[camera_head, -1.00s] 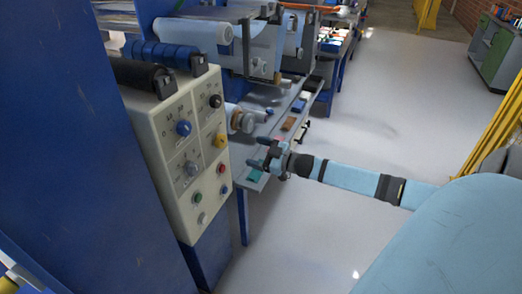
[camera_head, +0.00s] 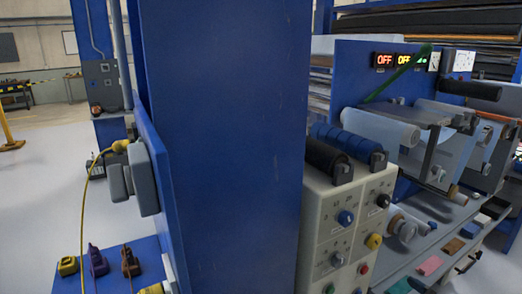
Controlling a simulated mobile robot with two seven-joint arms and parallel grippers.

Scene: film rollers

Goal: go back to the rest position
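Neither of my grippers shows in the head view now, so I cannot see their pose or whether they hold anything. The film roller machine stands ahead, with a wide blue side panel (camera_head: 235,150) filling the middle. Its cream control panel (camera_head: 335,225) with knobs and buttons is right of the blue panel. White film rollers (camera_head: 385,130) are at the right, under displays reading OFF (camera_head: 384,60).
A shelf with small coloured blocks, one of them pink (camera_head: 429,265), is at the lower right. Yellow and purple tools (camera_head: 98,260) stand on a blue surface at lower left, near a hanging yellow cable (camera_head: 85,210). Open pale floor (camera_head: 40,185) lies at far left.

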